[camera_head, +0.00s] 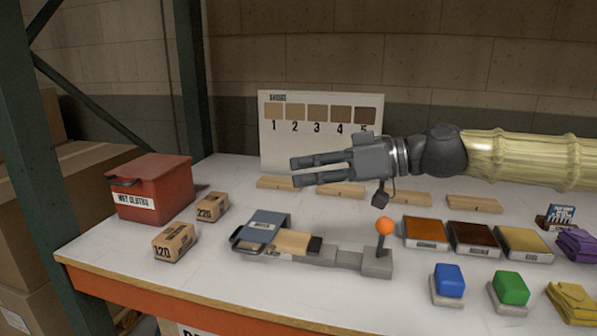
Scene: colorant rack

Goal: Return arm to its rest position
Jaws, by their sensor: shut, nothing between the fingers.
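My gripper (294,171) is above the table, in front of the numbered shade board (318,108), pointing left. Its fingers lie close together with nothing between them. My arm (525,158) reaches in level from the right edge of the view. The gripper hangs above and behind a grey fixture (345,258) with an orange-knobbed lever (384,227), clear of both. The arm covers part of the board's right lower side.
A red bin (150,186) and two small boxes marked 220 (212,207) and 120 (174,242) stand left. Colour pads (425,232), a blue block (449,280), a green block (511,288) and folded cloths (573,300) fill the right. Wood strips (342,189) lie behind.

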